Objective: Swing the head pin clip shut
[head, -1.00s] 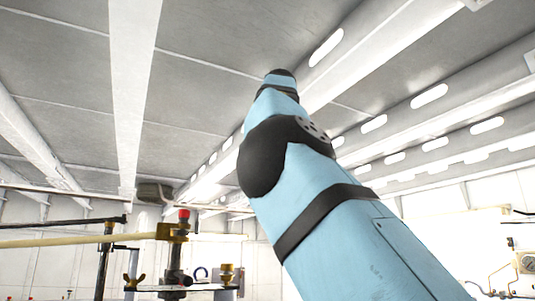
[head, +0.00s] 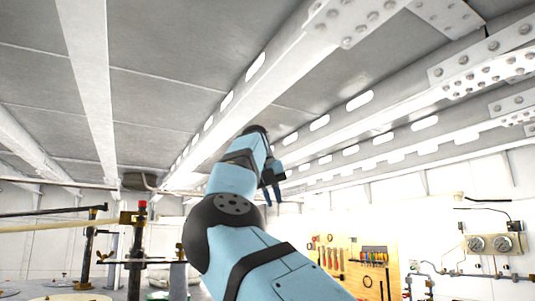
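My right arm rises through the middle of the head view. My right gripper (head: 273,199) is high up, pointing down, with its two dark blue fingers apart and nothing between them. It hangs in the air in front of the back wall. I cannot pick out the head pin clip for certain. At the left a brass block (head: 127,217) with a red-topped pin (head: 142,205) sits on a dark post, joined to a pale yellow rod (head: 60,225). The gripper is well to the right of this block and touches nothing. My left gripper is not in view.
A wooden tool board (head: 350,262) hangs on the back wall at right. A gauge panel (head: 492,243) with two dials and pipes is farther right. White riveted beams (head: 380,100) cross overhead. The air between the brass block and my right arm is clear.

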